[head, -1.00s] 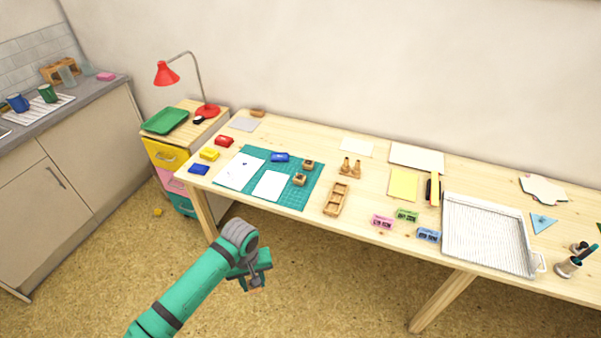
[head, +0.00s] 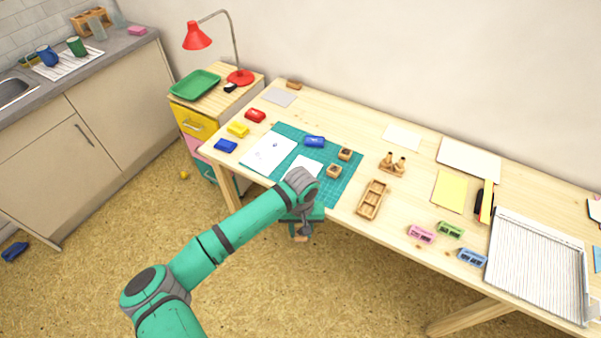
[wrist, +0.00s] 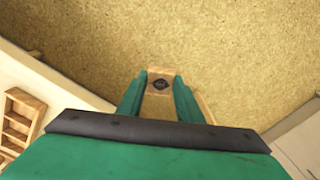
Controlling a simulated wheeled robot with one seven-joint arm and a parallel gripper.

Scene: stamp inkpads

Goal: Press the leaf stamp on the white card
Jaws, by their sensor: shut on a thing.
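My gripper (head: 302,232) is low in front of the table's front edge, shut on a small wooden stamp (wrist: 160,76). The wrist view shows the stamp between the green fingers, with a dark round mark on it; I cannot tell whether it is a leaf. On the green mat (head: 345,188) lie a larger white sheet (head: 262,158) with small dark marks and a smaller white card (head: 302,162), partly hidden by my arm. Two wooden blocks (head: 346,153) (head: 334,171) stand on the mat to the right of the card.
Red (head: 255,115), yellow (head: 238,129) and blue (head: 226,146) pads line the table's left end. A compartmented wooden tray (head: 373,200) and a holder with two upright pieces (head: 392,165) stand to the right. The floor before the table is clear.

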